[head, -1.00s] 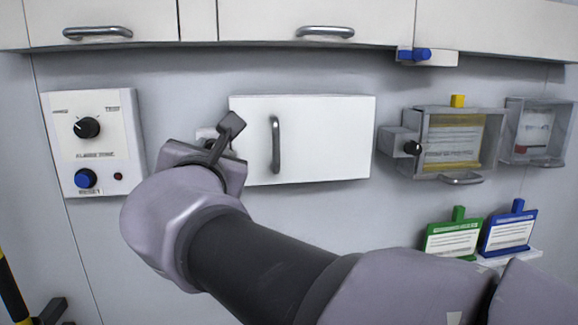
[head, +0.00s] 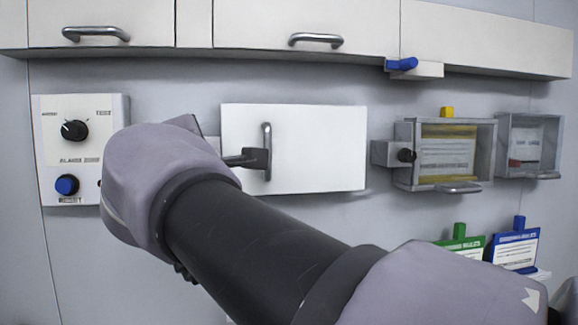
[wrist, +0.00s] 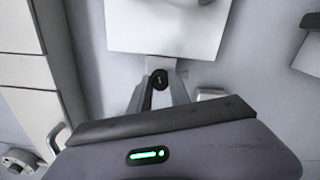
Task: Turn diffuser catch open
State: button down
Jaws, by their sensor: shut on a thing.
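The white diffuser box (head: 315,150) with a grey bar handle (head: 267,135) is on the wall; its front looks closed. In the wrist view its white front (wrist: 165,28) is at the top. The catch, with a dark round centre (wrist: 160,78), is just off the box's left side. My gripper (wrist: 160,98) is shut on the catch, one grey finger on either side. How far the catch is turned cannot be clearly seen.
A control panel (head: 83,112) with a black dial and blue knob is at left. Cabinets (head: 300,22) run above. Grey clear-fronted boxes (head: 404,130) hang at right, with green (head: 460,243) and blue (head: 514,249) cards below. A white block (wrist: 211,94) sits beside my fingers.

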jog(key=shift+m+b, duration=0.6)
jog(key=shift+m, duration=0.4)
jog(key=c, duration=1.2)
grip_release()
